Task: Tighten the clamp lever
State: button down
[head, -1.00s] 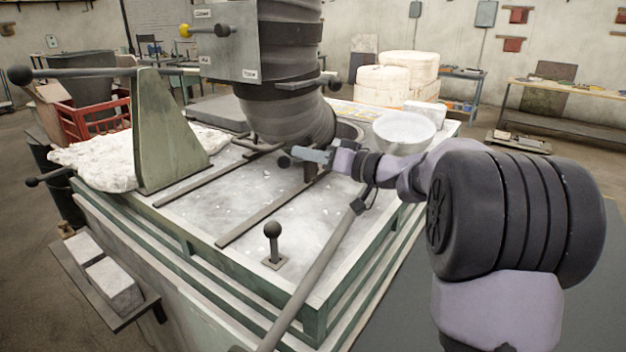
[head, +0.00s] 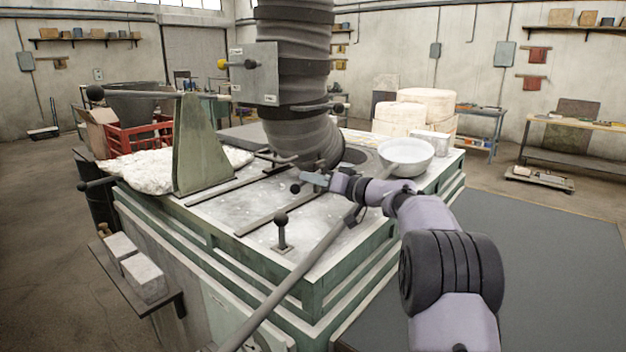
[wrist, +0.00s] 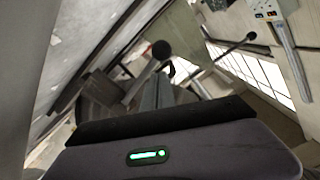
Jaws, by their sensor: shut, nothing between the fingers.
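My gripper (head: 314,179) is shut and empty over the work table, beside the base of the ribbed dark column. A dark ball-knobbed lever (head: 296,188) sits right at its fingertips; I cannot tell whether they touch. It is probably the clamp lever, but no label shows. In the wrist view my narrow grey fingers (wrist: 158,92) point away, with a dark ball knob (wrist: 161,49) on a rod just beyond them. My gripper and wrist partly hide the lever's far end in the head view.
Another upright ball-knobbed lever (head: 282,220) stands on the table top (head: 250,222). A long diagonal bar (head: 290,285) crosses in front.

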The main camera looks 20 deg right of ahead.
dwell(0.3)
jog(key=s+d+r, duration=0.4)
jog(key=s+d, duration=0.1)
jog(key=s, duration=0.4)
jog(key=shift+s, duration=0.25)
jog(key=shift+r, duration=0.1)
jog(key=s+a+f+m+g+h, duration=0.1)
jog(key=s+a+f+g+h, duration=0.2)
jog(key=s+a, duration=0.75)
jog(key=s+a+f+m+g, duration=0.2)
jog(key=s+a+g, duration=0.2)
jog(key=s+a, duration=0.65)
jog(key=s+d+f+m+h, duration=0.1)
jog(key=s+f, duration=0.2)
jog(key=s, duration=0.3)
jog(key=s+d+f+g+h, duration=0.1)
jog(key=s+f+h, duration=0.1)
jog(key=s+f, duration=0.2)
jog(key=s+f+m+h, duration=0.1)
jog(key=s+f, duration=0.3)
jog(key=s, duration=0.6)
jog(key=shift+d+m+g+h, duration=0.3)
jog(key=shift+d+h, duration=0.1)
jog(key=shift+h, duration=0.1)
